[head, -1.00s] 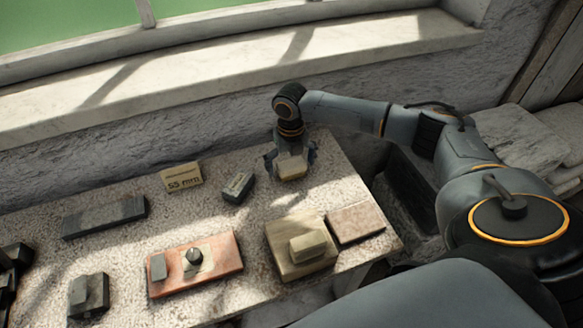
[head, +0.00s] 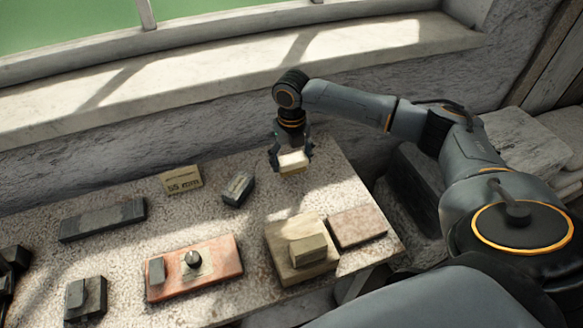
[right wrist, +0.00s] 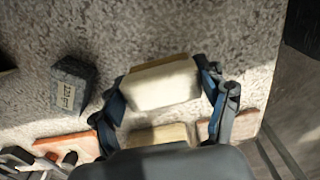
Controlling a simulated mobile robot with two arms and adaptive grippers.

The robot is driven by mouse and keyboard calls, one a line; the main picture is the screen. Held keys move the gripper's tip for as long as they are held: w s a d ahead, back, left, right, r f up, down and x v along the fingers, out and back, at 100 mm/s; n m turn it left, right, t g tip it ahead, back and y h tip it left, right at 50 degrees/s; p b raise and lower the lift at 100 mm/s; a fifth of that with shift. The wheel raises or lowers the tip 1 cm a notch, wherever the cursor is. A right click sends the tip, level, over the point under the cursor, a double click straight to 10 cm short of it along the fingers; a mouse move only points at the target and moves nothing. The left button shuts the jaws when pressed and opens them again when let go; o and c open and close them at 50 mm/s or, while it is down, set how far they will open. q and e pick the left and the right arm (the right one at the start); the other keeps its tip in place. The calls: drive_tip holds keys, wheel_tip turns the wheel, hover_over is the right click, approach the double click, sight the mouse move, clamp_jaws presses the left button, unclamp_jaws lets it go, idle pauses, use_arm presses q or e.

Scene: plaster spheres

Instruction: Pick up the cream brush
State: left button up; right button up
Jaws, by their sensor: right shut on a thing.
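The cream brush (head: 292,162), a small block with a pale top and tan side, is between the fingers of my right gripper (head: 291,157) near the back right of the table. The right wrist view shows the brush (right wrist: 162,83) with a blue-and-dark finger on each side. My right gripper (right wrist: 166,92) is shut on it. It appears to be held just above the table; the gap beneath is hard to see. A dark angular shape at the left edge of the head view may be my left gripper, but its fingers cannot be made out.
A dark labelled block (head: 238,189), a "55 mm" block (head: 181,180), an orange plate (head: 220,282) and a long grey block (head: 104,218) stand to the left.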

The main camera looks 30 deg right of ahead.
use_arm(q)
drive_tip(key=shift+f+b, duration=0.55)
use_arm(e)
drive_tip(key=s+a+r, duration=0.4)
drive_tip(key=s+r, duration=0.5)
drive_tip(key=s, duration=0.4)
drive_tip(key=shift+r, duration=0.2)
drive_tip(key=shift+a, duration=0.1)
